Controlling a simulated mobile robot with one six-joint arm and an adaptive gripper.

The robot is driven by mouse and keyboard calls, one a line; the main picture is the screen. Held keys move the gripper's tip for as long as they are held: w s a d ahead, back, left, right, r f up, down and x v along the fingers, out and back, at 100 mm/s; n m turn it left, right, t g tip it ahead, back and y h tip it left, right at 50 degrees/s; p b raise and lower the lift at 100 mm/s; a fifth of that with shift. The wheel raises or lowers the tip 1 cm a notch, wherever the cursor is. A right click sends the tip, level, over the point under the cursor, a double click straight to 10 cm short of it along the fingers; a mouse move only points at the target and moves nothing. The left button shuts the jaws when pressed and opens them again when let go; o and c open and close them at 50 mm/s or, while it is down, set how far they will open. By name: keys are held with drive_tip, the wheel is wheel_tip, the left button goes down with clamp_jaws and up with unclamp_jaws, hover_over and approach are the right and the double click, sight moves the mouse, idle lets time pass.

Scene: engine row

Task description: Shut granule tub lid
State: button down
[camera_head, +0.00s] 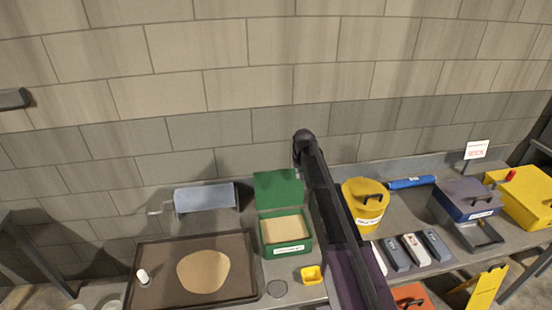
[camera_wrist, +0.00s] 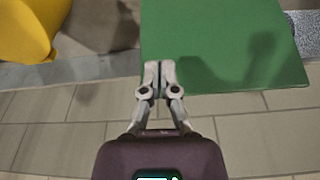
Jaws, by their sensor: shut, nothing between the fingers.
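The green granule tub (camera_head: 287,247) stands on the bench with pale tan granules (camera_head: 284,230) inside and a white label on its front. Its green lid (camera_head: 278,190) is open, raised at the back of the tub. In the wrist view the lid (camera_wrist: 220,45) fills the upper middle as a flat green panel with a shadow on it. My gripper (camera_wrist: 160,66) is shut and empty, its fingertips overlapping the lid's edge nearest the wall; I cannot tell whether they touch. In the head view my arm passes just right of the tub, and the fingertips are mostly hidden.
A yellow drum (camera_head: 365,203) stands close right of my arm; it also shows in the wrist view (camera_wrist: 22,30). A small yellow cup (camera_head: 311,275) sits before the tub. The block wall (camera_head: 210,130) rises behind.

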drive_tip(key=w+a+r+p, duration=0.3)
drive_tip(key=w+a+r, duration=0.2)
drive_tip(key=w+a, duration=0.4)
drive_tip(key=shift+w+n+t, duration=0.35)
drive_tip(key=shift+n+t, duration=0.05)
drive_tip(key=shift+a+f, duration=0.1)
drive_tip(key=shift+f, duration=0.05)
drive_tip(key=b+x, duration=1)
drive_tip(key=shift+s+d+r+p, duration=0.15)
drive_tip(key=shift+s+d+p, duration=0.1)
drive_tip(key=shift+s, duration=0.75)
drive_tip(key=shift+s+d+r+p, duration=0.1)
drive_tip(key=shift+s+p, duration=0.1)
drive_tip(key=shift+s, duration=0.85)
